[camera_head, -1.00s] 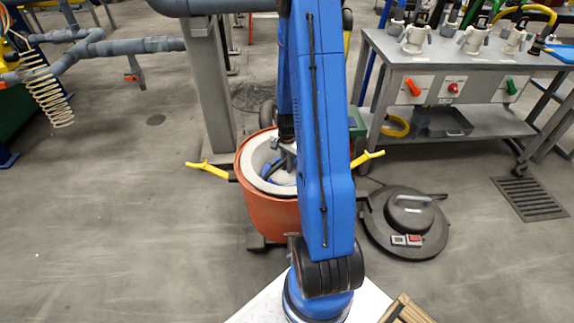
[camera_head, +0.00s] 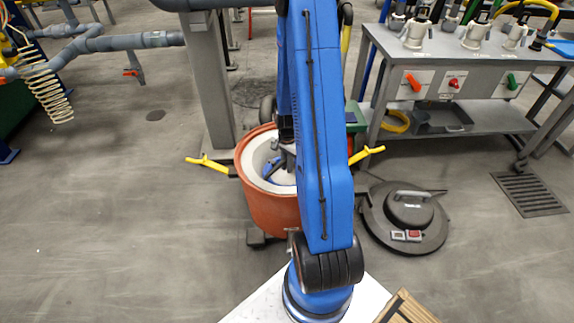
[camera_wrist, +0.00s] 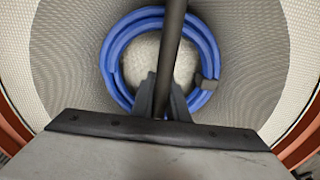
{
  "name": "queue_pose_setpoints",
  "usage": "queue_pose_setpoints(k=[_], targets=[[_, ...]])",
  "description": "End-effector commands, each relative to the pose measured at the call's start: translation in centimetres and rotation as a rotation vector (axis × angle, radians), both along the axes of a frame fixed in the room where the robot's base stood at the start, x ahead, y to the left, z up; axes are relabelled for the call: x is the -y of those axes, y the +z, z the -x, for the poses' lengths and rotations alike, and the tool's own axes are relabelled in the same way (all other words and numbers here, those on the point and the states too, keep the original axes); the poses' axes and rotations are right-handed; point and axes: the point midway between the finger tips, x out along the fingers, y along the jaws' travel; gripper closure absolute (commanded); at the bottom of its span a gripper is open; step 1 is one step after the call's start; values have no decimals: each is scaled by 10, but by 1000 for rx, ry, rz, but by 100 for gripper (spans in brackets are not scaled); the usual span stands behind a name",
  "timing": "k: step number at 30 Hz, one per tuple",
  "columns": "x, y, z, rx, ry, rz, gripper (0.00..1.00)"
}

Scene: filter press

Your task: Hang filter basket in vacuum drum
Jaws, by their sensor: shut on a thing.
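The vacuum drum (camera_head: 272,210) is an orange-red round tub in the middle of the head view, partly hidden by my blue arm. The filter basket (camera_head: 258,158), with a pale rim and lining, sits inside the drum's mouth. In the wrist view the basket's mesh wall (camera_wrist: 255,60) fills most of the picture, with the drum's orange rim (camera_wrist: 303,143) at the lower corners. My gripper (camera_wrist: 165,100) is over the basket, shut on its dark bar. Whether the basket rim rests on the drum is hidden.
The round black drum lid (camera_head: 404,218) lies on the floor at right. Yellow latches (camera_head: 207,164) stick out on both sides of the drum. A grey workbench (camera_head: 455,75) and grey post (camera_head: 212,90) stand behind. The left floor is clear.

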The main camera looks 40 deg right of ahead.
Motion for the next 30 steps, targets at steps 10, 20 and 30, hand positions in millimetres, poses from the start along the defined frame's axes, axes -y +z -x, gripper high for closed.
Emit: queue_pose_setpoints(k=[10, 20, 30], targets=[[0, -1, 0, 1, 0, 1, 82], [0, -1, 0, -1, 0, -1, 65], [0, 25, -1, 2, 0, 2, 65]])
